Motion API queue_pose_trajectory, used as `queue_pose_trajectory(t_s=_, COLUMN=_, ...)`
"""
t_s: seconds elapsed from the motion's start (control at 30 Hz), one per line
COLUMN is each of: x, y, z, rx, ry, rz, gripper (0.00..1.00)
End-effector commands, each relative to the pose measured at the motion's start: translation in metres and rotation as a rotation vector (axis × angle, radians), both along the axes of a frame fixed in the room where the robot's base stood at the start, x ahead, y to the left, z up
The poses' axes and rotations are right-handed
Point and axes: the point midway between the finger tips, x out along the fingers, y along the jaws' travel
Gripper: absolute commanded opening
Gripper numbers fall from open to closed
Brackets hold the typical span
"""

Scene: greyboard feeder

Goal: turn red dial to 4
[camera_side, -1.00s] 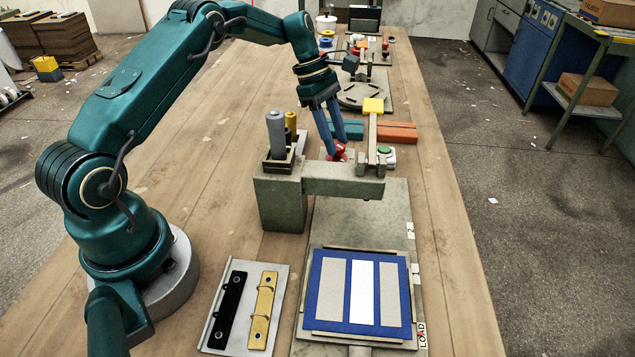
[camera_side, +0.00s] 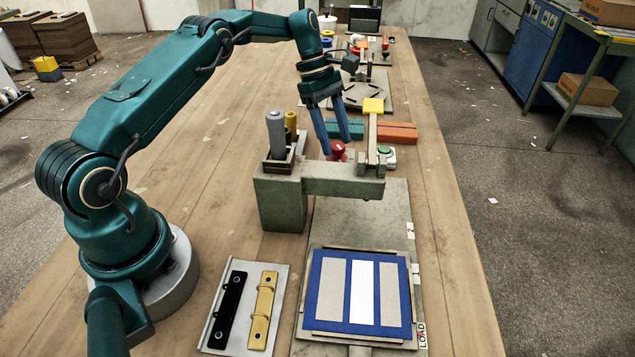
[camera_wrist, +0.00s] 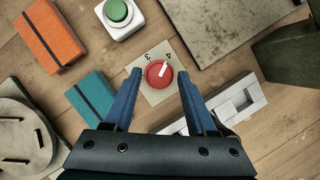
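The red dial (camera_wrist: 158,75) sits on a pale square plate (camera_wrist: 157,95) marked with digits, of which a 3 and a 4 can be made out. Its white pointer line points up and right, near the 4. In the side view the red dial (camera_side: 338,149) is partly hidden behind the grey-green feeder arm. My gripper (camera_wrist: 160,78) has its two blue fingers spread on either side of the dial, with gaps on both sides. In the side view my gripper (camera_side: 343,147) is just above and around the dial. Whether it touches is not clear.
A green button (camera_wrist: 117,12) on a white box, an orange box (camera_wrist: 50,38) and a teal box (camera_wrist: 92,98) lie near the dial. The feeder frame (camera_side: 282,205) stands in front. A grey disc-shaped fixture (camera_wrist: 25,135) lies left in the wrist view.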

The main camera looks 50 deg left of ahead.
Motion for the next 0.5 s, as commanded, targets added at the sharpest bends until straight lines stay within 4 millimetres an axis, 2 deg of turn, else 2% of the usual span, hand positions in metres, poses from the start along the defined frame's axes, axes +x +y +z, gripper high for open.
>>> queue_pose_trajectory(t_s=0.33, x=0.000, y=0.000, z=0.000, rx=0.000, ry=0.000, rz=0.000, gripper=0.69)
queue_pose_trajectory(t_s=0.5, x=0.001, y=0.000, z=0.012, rx=0.000, ry=-0.003, rz=0.000, gripper=0.69)
